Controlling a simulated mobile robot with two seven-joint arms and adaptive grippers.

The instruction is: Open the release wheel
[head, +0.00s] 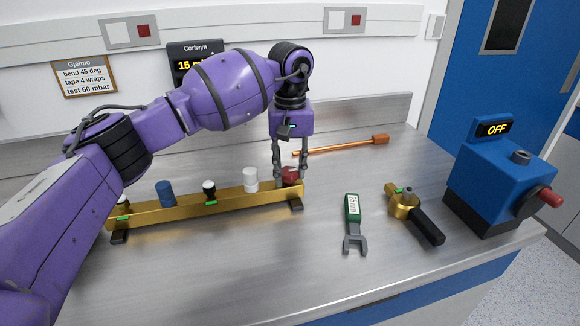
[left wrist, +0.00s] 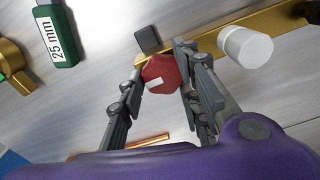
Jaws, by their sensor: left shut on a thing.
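The red wheel (head: 290,174) sits on top of the right end of the brass bar (head: 225,205). It also shows in the left wrist view as a red, many-sided knob (left wrist: 160,73) with a white mark on its face. My left gripper (head: 290,177) points down over the wheel, with its two fingers on either side of it. The gripper is shut on the wheel, and the fingers hide part of it in the head view. My right gripper is in neither view.
A white cylinder (head: 250,180), a black-and-white knob (head: 209,190) and a blue cylinder (head: 165,193) stand along the bar. A green-handled wrench (head: 353,215), a brass tool with a black handle (head: 405,202), a copper rod (head: 345,147) and a blue machine reading OFF (head: 492,180) are on the bench.

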